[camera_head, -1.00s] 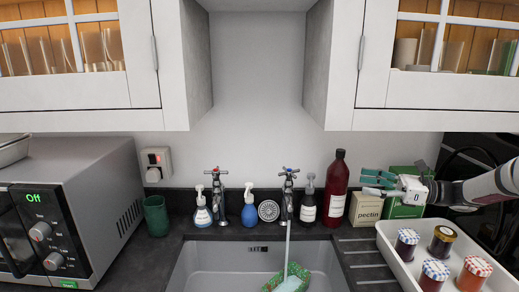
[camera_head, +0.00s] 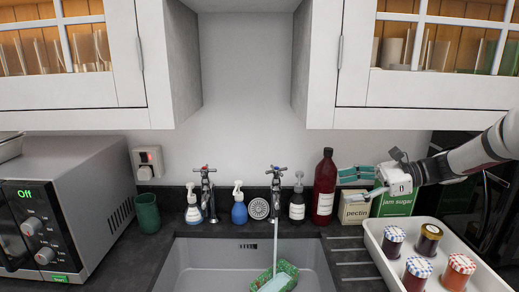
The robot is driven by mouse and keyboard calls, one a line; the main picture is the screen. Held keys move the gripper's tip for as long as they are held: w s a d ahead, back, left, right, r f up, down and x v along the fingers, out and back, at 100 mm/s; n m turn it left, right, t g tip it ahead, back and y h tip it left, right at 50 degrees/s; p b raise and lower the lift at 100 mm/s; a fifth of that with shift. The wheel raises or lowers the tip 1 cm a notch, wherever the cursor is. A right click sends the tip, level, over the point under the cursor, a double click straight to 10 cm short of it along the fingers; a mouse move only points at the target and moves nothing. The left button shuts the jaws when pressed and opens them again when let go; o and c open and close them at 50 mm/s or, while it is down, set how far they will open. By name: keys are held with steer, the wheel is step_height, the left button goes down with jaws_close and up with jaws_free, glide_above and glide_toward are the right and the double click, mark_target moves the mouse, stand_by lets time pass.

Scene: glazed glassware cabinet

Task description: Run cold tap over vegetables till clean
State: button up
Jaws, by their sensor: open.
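Two chrome taps stand behind the sink (camera_head: 215,268): a left tap (camera_head: 207,190) with a red mark and a right tap (camera_head: 276,185) with what looks like a blue mark. A thin stream of water runs from the right tap. It falls on a green and red speckled item (camera_head: 288,268) low in the sink, cut by the picture's bottom edge. A pale blue-green piece (camera_head: 273,284) lies against it. I cannot tell if these are vegetables.
A dark red bottle (camera_head: 324,190), soap bottles (camera_head: 297,203), a pectin box (camera_head: 354,209) and a jam sugar box (camera_head: 394,202) line the wall. A white tray (camera_head: 381,252) with several jars stands right, a microwave (camera_head: 75,205) left. Cabinets (camera_head: 425,95) overhang the counter.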

steer(key=s+a+r+n+g+h, duration=0.15)
steer(key=s+a+n+h, duration=0.25)
steer(key=s, duration=0.4)
steer(key=s+a+r+n+g+h, duration=0.15)
steer(key=s+a+n+h, duration=0.25)
steer(key=s, duration=0.4)
steer(key=s+d+n+t+h, duration=0.2)
steer(key=s+n, duration=0.3)
steer(key=s, duration=0.4)
steer(key=s+d+n+t+h, duration=0.2)
steer(key=s+n+t+h, duration=0.1)
steer(key=s, duration=0.5)
steer(key=shift+s+r+n+h, duration=0.2)
steer(key=shift+s+n+h, duration=0.2)
steer(key=shift+n+h, duration=0.5)
